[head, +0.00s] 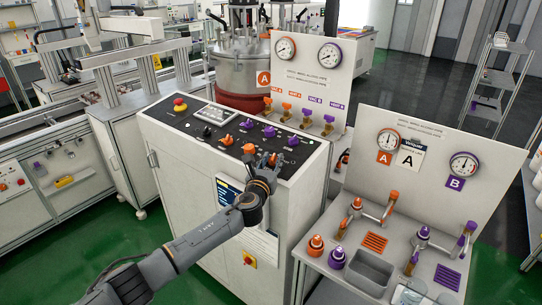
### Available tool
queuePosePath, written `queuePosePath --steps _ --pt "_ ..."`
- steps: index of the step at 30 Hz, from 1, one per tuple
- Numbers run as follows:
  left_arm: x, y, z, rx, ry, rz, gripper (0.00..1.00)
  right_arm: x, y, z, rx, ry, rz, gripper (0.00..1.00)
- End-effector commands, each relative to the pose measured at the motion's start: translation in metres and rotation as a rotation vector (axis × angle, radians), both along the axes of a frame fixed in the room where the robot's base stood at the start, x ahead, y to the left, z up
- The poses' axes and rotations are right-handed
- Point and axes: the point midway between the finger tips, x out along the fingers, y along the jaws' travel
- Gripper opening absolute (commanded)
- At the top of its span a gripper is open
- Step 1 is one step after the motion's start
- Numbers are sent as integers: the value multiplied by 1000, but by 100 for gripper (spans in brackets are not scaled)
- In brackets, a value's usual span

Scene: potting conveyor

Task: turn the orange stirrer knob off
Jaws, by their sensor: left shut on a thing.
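The white control console has a dark sloped panel (210,124) with orange and purple knobs. The knob labels are too small to read, and the held knob's pointer direction cannot be told. My right gripper is not in view.
A red emergency button (180,104) and a small screen (211,115) are on the panel's left. Purple knobs (270,131) are close to my gripper. An upright gauge board (305,75) stands behind. A valve bench (335,275) with a grey bin (370,272) is at right.

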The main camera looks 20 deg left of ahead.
Motion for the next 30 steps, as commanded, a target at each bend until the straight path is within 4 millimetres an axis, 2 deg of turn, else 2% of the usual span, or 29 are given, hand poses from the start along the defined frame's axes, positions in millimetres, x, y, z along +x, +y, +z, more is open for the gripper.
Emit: queuePosePath --steps 4,15,30 --pt "0 -4 1 -22 8 117 0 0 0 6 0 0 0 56" --pt "1 -6 0 -54 20 328 0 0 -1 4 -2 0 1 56" --pt "2 -6 0 -60 22 390 0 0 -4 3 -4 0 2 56"
